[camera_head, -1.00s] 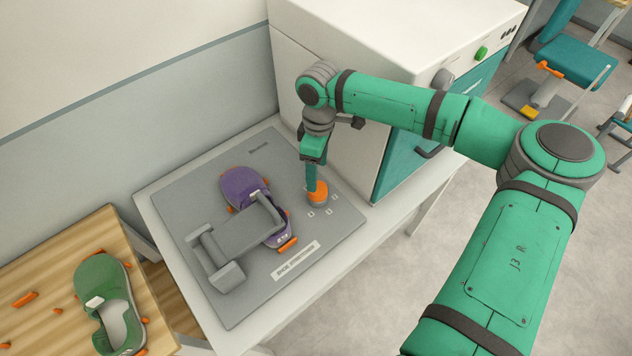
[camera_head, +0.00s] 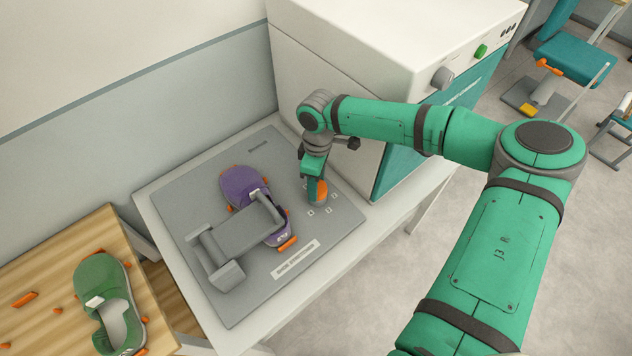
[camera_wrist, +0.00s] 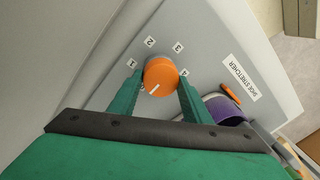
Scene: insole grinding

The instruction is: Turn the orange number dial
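The orange number dial (camera_wrist: 161,77) is a round knob on the grey board, with a white mark pointing to the lower left in the wrist view. White labels 1, 2 and 3 sit around it; others are partly hidden by my fingers. My gripper (camera_wrist: 160,82) is down at the dial, one finger on each side of it. The fingers look open around the dial and very near its sides; contact is not clear. In the head view my gripper (camera_head: 315,190) partly covers the dial (camera_head: 321,190).
A purple shoe (camera_head: 238,185) is on the grey stretcher board (camera_head: 185,200), left of the dial, with a grey frame (camera_head: 235,235) over it. A large white machine (camera_head: 340,50) stands close behind my wrist. A green shoe (camera_head: 100,280) lies on a wooden table.

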